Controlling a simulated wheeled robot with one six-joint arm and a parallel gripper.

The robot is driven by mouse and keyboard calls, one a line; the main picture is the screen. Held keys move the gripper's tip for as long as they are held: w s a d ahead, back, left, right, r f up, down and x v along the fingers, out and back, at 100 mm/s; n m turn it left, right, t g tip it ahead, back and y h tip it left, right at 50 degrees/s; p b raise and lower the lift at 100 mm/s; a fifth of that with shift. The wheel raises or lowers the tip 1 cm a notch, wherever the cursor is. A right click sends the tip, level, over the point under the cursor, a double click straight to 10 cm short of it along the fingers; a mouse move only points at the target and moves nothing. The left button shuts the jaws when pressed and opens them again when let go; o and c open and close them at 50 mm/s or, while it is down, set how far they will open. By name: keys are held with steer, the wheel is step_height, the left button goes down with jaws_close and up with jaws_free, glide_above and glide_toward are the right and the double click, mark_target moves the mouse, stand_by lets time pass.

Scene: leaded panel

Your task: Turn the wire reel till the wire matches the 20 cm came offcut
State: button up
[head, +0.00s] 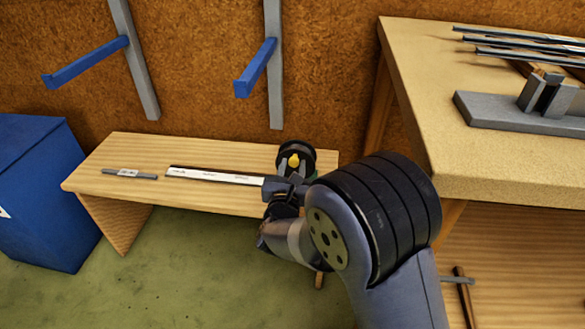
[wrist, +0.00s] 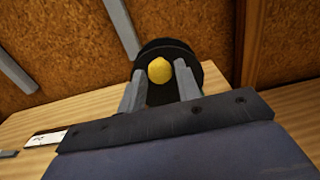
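The wire reel (head: 296,149) is a black disc with a yellow knob (head: 293,161), at the right end of the low wooden bench. In the wrist view the reel (wrist: 182,48) faces me with the knob (wrist: 160,70) near its middle. My gripper (wrist: 159,76) is open, its two grey fingers on either side of the knob, with gaps showing. A white marked strip (head: 215,175) lies left of the reel. A short grey came offcut (head: 130,173) with a pale label lies farther left. I cannot make out the wire itself.
The low bench (head: 150,147) has bare wood around the strip and offcut. A blue bin (head: 40,190) stands at its left. A taller table (head: 430,110) with rods and a grey fixture (head: 520,115) is at the right. Blue bracket arms (head: 85,62) project from the wall.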

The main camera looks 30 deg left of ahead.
steer(key=c, duration=0.6)
steer(key=shift+a, duration=0.1)
